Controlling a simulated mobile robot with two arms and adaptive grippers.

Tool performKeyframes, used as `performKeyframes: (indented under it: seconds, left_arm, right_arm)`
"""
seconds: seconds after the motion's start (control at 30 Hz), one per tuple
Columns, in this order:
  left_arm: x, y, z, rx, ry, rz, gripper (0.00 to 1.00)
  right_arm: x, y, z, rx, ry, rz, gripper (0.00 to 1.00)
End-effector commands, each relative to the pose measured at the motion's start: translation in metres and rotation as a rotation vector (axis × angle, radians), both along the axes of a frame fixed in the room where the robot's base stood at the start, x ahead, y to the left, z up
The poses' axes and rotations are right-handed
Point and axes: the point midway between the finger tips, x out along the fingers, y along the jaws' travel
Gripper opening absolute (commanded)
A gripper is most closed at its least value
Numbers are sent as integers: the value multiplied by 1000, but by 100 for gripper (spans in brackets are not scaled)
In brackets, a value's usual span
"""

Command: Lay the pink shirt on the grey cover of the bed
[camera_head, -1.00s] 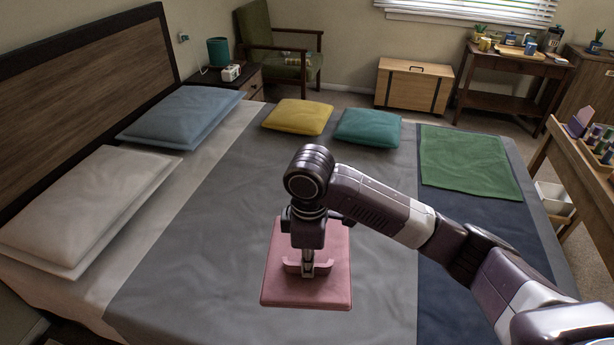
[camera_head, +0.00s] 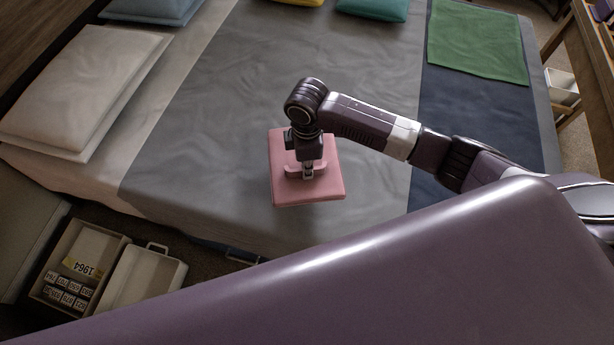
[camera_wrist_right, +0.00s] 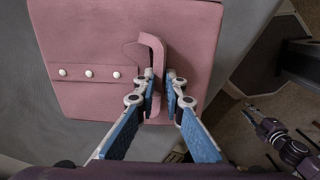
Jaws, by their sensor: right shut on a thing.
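The pink shirt (camera_head: 309,193) is folded into a flat, thick square, over the grey cover (camera_head: 230,110) near the bed's front edge. My right gripper (camera_head: 308,172) points down at it from above and is shut on a raised pink strip of the shirt. In the right wrist view the blue-padded fingers (camera_wrist_right: 161,98) stand on both sides of that strip, and white buttons (camera_wrist_right: 89,74) show on the shirt (camera_wrist_right: 105,35). I cannot tell whether the shirt's underside touches the cover.
A green cloth (camera_head: 477,40) lies on the dark blue band (camera_head: 462,105) at the right of the bed. White (camera_head: 85,85) and blue pillows (camera_head: 152,8) lie at the left. Open bins (camera_head: 142,280) stand on the floor at the front left. The cover left of the shirt is clear.

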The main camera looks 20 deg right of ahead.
Motion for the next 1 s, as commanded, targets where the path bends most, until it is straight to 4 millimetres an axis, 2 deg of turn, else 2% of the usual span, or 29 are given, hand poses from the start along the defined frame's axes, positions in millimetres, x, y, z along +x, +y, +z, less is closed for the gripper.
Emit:
performKeyframes:
  seconds: [0.17, 0.43, 0.87, 0.9, 1.0]
  left_arm:
    - [0, 0, -1, 0, 0, 0, 25]
    - [0, 0, -5, 0, 0, 0, 25]
    - [0, 0, -5, 0, -1, 0, 25]
    - [0, 0, -5, 0, -1, 0, 25]
    - [0, 0, -5, 0, -1, 0, 25]
  right_arm:
    - [1, 0, -16, 1, 0, 0, 0]
    - [0, 0, -53, 1, 0, -1, 0]
    - [1, 0, -60, 1, -1, 0, 0]
    - [0, 0, -61, 1, -1, 1, 12]
    - [0, 0, -60, 1, -1, 1, 23]
